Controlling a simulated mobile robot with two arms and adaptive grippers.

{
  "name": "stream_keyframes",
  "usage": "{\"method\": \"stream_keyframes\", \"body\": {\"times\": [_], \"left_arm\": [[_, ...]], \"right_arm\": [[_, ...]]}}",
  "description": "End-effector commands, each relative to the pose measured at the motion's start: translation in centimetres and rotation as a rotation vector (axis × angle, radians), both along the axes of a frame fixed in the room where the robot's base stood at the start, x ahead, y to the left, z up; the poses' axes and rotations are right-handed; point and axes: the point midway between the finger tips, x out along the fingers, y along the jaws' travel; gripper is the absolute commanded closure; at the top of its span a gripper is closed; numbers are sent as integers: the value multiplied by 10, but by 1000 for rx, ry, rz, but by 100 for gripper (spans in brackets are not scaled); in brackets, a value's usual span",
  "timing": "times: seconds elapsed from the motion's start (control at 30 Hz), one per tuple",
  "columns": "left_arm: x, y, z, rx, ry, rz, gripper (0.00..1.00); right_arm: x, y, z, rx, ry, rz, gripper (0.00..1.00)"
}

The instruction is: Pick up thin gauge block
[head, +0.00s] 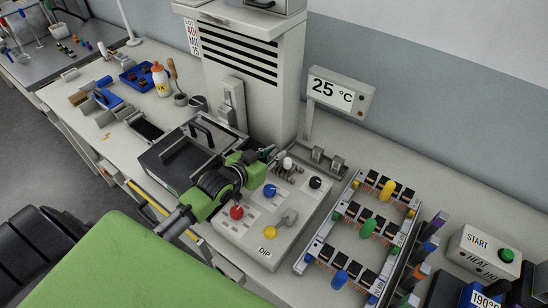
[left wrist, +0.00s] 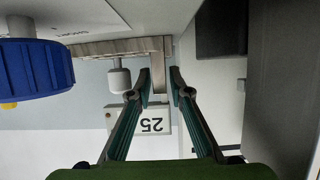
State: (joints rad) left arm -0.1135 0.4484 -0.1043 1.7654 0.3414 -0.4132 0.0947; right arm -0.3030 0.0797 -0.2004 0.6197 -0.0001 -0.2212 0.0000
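My left gripper (head: 268,153) reaches in over the grey control box with its fingers above the back left part of the box. In the left wrist view, which is upside down, the gripper (left wrist: 159,78) is open. A thin pale metal block (left wrist: 160,72) stands between the fingertips, apparently the thin gauge block; I cannot tell if a finger touches it. A row of metal blocks (left wrist: 105,47) adjoins it to the left in that view. In the head view the small blocks are partly hidden and too small to tell apart. My right gripper is not in view.
The control box (head: 262,248) carries red, blue, yellow, white and black knobs. A white knob (left wrist: 120,78) is close to the fingers. The tall white cabinet (head: 285,90) and the 25 °C sign (head: 340,93) stand behind. A connector rack (head: 318,243) is at right.

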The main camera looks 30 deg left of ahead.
Motion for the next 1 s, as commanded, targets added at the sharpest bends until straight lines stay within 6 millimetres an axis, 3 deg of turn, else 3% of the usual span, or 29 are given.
{"method": "stream_keyframes", "body": {"times": [0.03, 0.1, 0.67, 0.87, 1.0], "left_arm": [[0, 0, 0, 0, 0, 0, 81], [0, 0, 0, 0, 0, 0, 99], [1, 0, 9, -1, -5, 0, 100], [1, 0, 31, 1, -8, -2, 100], [-14, -4, 48, -1, -5, -2, 100]], "right_arm": [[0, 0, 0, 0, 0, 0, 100], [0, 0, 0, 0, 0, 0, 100], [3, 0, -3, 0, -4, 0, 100], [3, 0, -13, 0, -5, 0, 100], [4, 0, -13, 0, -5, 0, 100]]}}
